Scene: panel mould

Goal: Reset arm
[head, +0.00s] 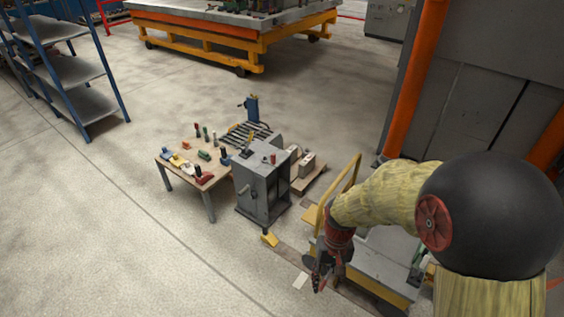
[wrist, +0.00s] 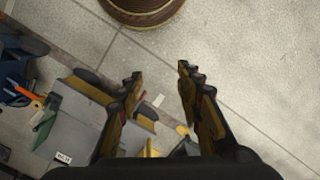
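My arm reaches in from the right in the head view, bent downward. My gripper (head: 322,280) hangs at its end, in front of a grey-topped trolley with yellow edges (head: 375,256). In the wrist view my gripper (wrist: 160,95) shows two dark and yellow fingers spread wide apart. My gripper is open and empty. The trolley shows in the wrist view (wrist: 80,125) below and left of the fingers.
A wooden table (head: 200,183) with several tools stands at centre left, beside a grey cabinet (head: 262,185). Blue shelving (head: 85,100) is at left and an orange-framed platform (head: 200,35) at the back. An orange post (head: 415,80) is at right. The left foreground floor is clear.

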